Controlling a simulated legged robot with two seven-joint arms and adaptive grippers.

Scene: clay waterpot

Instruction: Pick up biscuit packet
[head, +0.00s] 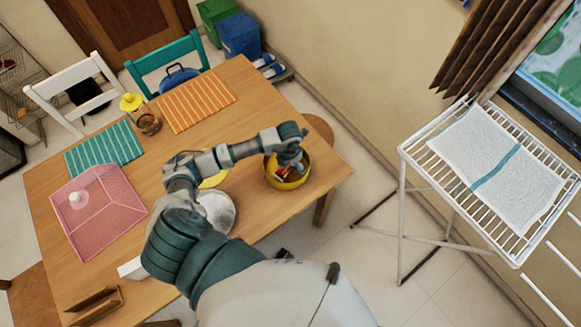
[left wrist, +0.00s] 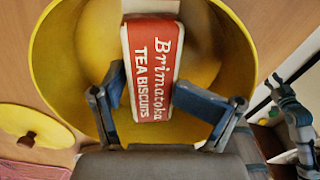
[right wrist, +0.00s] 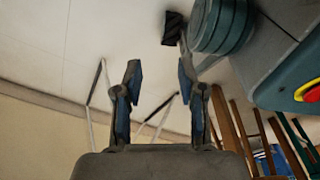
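The biscuit packet (left wrist: 152,65) is red and white, marked "TEA BISCUITS". It stands in a yellow bowl (left wrist: 60,45) in the left wrist view. My left gripper (left wrist: 149,85) has one finger on each side of the packet, with the tips tilted inward against its edges. In the head view the left gripper (head: 290,160) reaches down into the yellow bowl (head: 288,185) near the table's right edge. The red packet (head: 283,172) shows only partly there. My right gripper (right wrist: 160,75) is open and empty, away from the table.
The wooden table (head: 255,95) also holds a pink mesh cover (head: 100,205), a yellow lid (head: 213,181), a silver plate (head: 218,212) and striped mats (head: 195,102). A drying rack (head: 420,150) stands at the right. Floor is free between the table and rack.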

